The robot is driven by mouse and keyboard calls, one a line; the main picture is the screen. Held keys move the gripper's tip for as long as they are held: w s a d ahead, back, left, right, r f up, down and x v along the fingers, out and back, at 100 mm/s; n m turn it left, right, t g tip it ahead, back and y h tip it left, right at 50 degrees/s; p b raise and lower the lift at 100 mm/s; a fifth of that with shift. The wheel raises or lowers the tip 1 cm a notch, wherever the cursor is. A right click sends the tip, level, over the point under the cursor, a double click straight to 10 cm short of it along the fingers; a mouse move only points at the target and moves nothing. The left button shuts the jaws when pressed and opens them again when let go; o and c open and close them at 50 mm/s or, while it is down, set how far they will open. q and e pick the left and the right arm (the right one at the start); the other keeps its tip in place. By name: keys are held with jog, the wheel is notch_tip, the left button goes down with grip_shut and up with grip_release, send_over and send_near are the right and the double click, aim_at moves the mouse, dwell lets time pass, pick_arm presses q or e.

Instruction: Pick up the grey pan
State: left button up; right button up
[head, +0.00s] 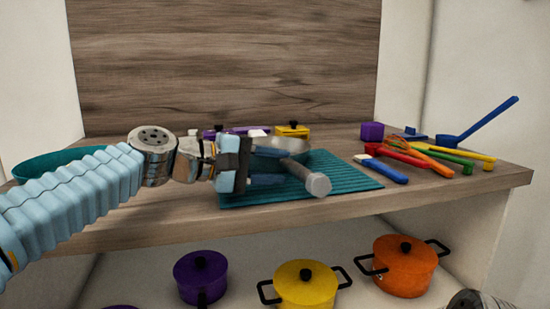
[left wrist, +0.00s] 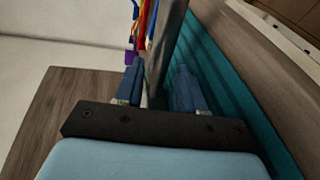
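The grey pan (head: 318,184) is at the teal ribbed mat (head: 350,175) on the wooden shelf, its handle end pointing toward me. Its bowl is partly hidden behind my left gripper (head: 268,170). I cannot tell whether the pan touches the mat. My right gripper is not in view.
Purple, yellow and orange lidded pots (head: 305,285) stand on the lower level. Colourful utensils (head: 430,152) and a blue ladle (head: 480,125) lie to the right. A teal bowl (head: 50,165) is at the left.

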aim_at(300, 186)
pick_arm(q)
jog(key=x, duration=0.5)
jog(key=shift+w+d+p, duration=0.15)
jog(key=shift+d+p, duration=0.2)
jog(key=shift+d, duration=0.05)
grip_shut()
